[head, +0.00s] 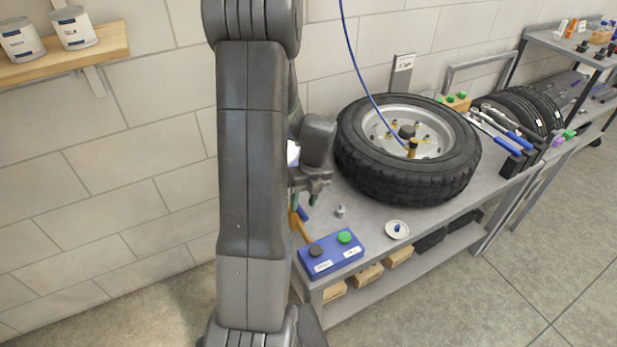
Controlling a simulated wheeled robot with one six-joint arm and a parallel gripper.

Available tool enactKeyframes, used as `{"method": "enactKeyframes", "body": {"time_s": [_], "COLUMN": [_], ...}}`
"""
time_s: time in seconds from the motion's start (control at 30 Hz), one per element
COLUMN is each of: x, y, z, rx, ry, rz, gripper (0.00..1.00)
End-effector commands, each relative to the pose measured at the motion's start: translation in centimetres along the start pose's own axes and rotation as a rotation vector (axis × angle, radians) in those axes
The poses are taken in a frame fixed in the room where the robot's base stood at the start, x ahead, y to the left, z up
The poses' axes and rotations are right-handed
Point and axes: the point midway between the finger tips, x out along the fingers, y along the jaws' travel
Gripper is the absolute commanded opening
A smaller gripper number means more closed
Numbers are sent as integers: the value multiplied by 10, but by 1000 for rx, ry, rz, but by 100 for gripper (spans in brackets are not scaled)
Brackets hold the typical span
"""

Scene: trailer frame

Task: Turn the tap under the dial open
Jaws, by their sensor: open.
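I cannot make out a dial or a tap under one in the head view. My arm's large grey links hide part of the wall and the bench's left end. My gripper (306,200) points down above the left part of the bench, left of the tyre. Its two fingers are apart, with nothing seen between them. A small brass fitting (412,148) stands on the wheel (385,128), where a thin blue hose (357,70) comes down to it. Whether this fitting has a handle is too small to tell.
The grey bench (365,215) carries a blue box (331,254) with dark and green buttons, a white dish (397,230), a small metal piece (340,211) and tools (497,125) right of the tyre. A wooden shelf (65,54) with tins hangs at left.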

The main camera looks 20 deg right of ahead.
Motion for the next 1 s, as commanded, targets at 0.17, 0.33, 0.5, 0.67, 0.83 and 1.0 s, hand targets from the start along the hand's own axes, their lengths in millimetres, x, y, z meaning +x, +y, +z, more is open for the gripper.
{"method": "enactKeyframes", "body": {"time_s": [0.17,0.33,0.5,0.67,0.83,1.0], "x": [-43,-80,-103,-112,-113,-113], "y": [-1,0,0,0,0,0], "z": [1,1,0,0,0,0], "rx": [0,1,1,1,1,1], "ry": [-6,-5,-3,-2,-1,-1], "rz": [-3,-3,-1,0,1,1], "gripper": [41,41,41,41,41,41]}}
